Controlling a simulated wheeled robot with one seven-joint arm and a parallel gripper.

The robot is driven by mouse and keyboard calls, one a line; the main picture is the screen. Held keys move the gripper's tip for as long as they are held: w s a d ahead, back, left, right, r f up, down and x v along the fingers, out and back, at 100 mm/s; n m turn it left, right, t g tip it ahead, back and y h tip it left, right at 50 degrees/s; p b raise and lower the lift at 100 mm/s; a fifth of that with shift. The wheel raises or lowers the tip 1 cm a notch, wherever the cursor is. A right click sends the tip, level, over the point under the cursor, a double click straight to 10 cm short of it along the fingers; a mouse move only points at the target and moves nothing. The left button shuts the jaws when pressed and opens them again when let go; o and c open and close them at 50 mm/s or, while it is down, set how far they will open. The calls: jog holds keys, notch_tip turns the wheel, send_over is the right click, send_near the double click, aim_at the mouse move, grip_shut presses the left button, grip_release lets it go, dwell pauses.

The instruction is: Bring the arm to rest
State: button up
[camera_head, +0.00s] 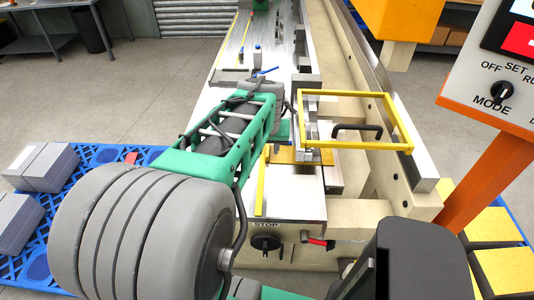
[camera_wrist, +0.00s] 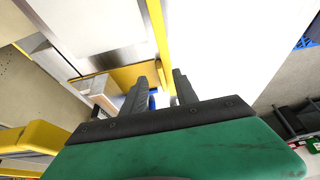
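My arm reaches forward over the machine bed (camera_head: 232,88) in the head view, its green and grey links covering much of the middle. My gripper shows in the wrist view (camera_wrist: 160,84), with dark fingers standing apart and a gap between them. I see nothing clamped in the gap. A small blue thing (camera_wrist: 152,101) shows behind it, and I cannot tell what it is. In the head view the fingers are mostly hidden by my arm, near the yellow guard frame (camera_head: 349,148) with its black handle.
The yellow guard frame stands right of my arm. An orange control panel (camera_head: 468,112) with a MODE knob is at the right. A blue pallet (camera_head: 97,158) with grey stacks lies left.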

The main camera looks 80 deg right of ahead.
jog(key=v, duration=0.2)
jog(key=shift+a+r, duration=0.1)
jog(key=shift+r, duration=0.2)
jog(key=w+a+n+t+y, duration=0.1)
jog(key=w+a+n, duration=0.3)
jog(key=w+a, duration=0.55)
jog(key=w+a+n+t+y, duration=0.1)
jog(key=w+a+n, duration=0.2)
jog(key=w+a, duration=0.65)
jog(key=w+a+f+n+y, duration=0.1)
jog(key=a+n, duration=0.3)
jog(key=a, duration=0.7)
jog(key=w+a+f+n+y, duration=0.1)
jog(key=w+a+n, duration=0.3)
jog(key=a, duration=0.7)
jog(key=shift+w+a+f+n, duration=0.3)
jog(key=shift+f, duration=0.4)
